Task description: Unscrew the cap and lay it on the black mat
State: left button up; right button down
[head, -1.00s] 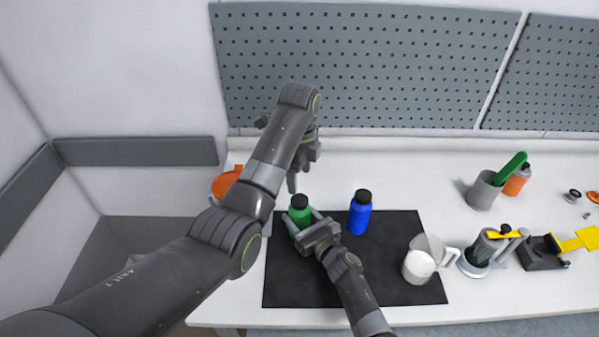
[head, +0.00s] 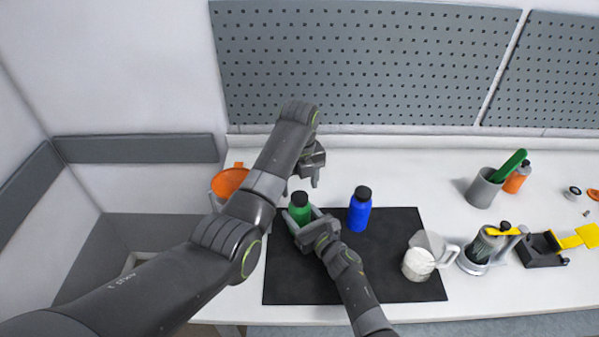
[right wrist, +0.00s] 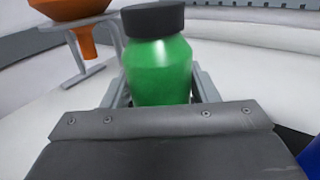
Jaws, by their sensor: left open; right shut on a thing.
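A green bottle (head: 299,214) with a black cap (head: 299,198) stands upright at the back left of the black mat (head: 390,285). My right gripper (head: 302,222) is shut around the bottle's body; the right wrist view shows the bottle (right wrist: 160,75) between its fingers, with the cap (right wrist: 153,19) on top. A blue bottle (head: 359,216) with a black cap (head: 363,192) stands upright on the mat to the right. My left gripper (head: 316,178) is open and empty, pointing down above and behind the green bottle, apart from its cap.
A clear jug (head: 420,262) with white contents stands at the mat's right edge. Further right are a metal-handled container (head: 480,254), a black-and-yellow device (head: 545,252), and a grey cup (head: 484,190). An orange funnel (head: 230,183) is behind my left arm. The mat's front is clear.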

aim_at(299, 196)
pick_arm(q)
jog(key=shift+f, duration=1.8)
